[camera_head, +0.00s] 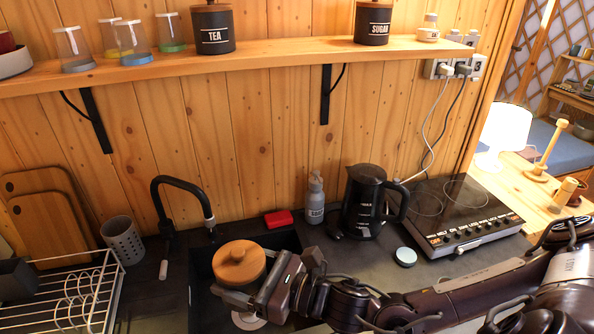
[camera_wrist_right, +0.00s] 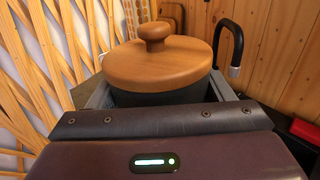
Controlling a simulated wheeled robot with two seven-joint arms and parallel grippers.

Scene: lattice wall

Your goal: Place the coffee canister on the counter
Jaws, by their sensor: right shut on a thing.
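A dark canister with a round wooden lid and knob (camera_head: 239,262) is held over the black sink, left of the counter's clear stretch. No label shows on it, so I cannot read whether it is the coffee one. My right gripper (camera_head: 243,288) is shut on its body, coming in from the right. In the right wrist view the canister's lid (camera_wrist_right: 158,62) fills the middle, upright, with the dark body partly hidden behind my gripper. The counter (camera_head: 345,258) is dark grey and runs right of the sink. My left gripper is not in view.
A black kettle (camera_head: 364,205), a soap bottle (camera_head: 315,200) and a red sponge (camera_head: 278,219) stand behind. A small round lidded item (camera_head: 405,256) and the cooktop (camera_head: 460,215) are to the right. A black faucet (camera_head: 182,184) and dish rack (camera_head: 70,295) are left.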

